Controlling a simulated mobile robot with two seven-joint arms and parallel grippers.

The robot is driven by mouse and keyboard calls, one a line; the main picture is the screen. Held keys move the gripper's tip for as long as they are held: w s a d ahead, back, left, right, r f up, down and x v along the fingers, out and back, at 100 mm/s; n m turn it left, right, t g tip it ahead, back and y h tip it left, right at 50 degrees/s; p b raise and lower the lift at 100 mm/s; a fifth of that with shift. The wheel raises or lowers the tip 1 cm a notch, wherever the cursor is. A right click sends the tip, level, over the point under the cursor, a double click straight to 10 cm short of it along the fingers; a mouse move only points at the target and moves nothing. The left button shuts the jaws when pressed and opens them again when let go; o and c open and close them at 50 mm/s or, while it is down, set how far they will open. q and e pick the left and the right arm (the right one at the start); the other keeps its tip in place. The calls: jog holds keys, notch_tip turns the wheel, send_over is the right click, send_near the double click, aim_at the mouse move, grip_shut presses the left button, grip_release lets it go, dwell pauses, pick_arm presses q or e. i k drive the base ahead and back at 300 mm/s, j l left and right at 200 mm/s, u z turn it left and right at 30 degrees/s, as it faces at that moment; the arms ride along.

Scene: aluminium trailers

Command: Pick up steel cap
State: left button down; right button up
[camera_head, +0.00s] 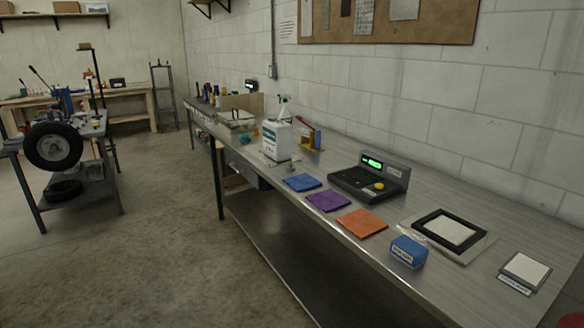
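I cannot pick out a steel cap with certainty. A small pale metallic item (265,168) on the bench, in front of the white jug (277,140), is too small to identify. A yellow round thing (379,186) sits on a black device with a green display (366,178); it does not look like steel. Neither of my grippers is in the picture.
The long steel bench (480,220) runs along the right wall. Open floor (165,230) lies left, before a wheel (54,146).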

aim_at(290, 169)
jog(key=i+j+z, duration=0.1)
jog(key=i+j, duration=0.25)
jog(key=i+j+z, duration=0.1)
jog(key=i+j, duration=0.2)
jog(key=i+j+z, duration=0.1)
jog(key=i+j, duration=0.2)
jog(key=i+j+z, duration=0.1)
jog(key=i+j, duration=0.2)
jog(key=j, duration=0.2)
jog(key=i+j+z, duration=0.1)
jog(key=i+j, duration=0.2)
jog(key=j, duration=0.15)
jog(key=i+j+z, duration=0.1)
jog(key=i+j, duration=0.15)
jog(key=j, duration=0.2)
jog(key=i+j+z, duration=0.1)
jog(key=i+j, duration=0.15)
jog(key=j, duration=0.2)
jog(key=i+j+z, duration=0.1)
jog(key=i+j, duration=0.15)
jog(key=j, duration=0.25)
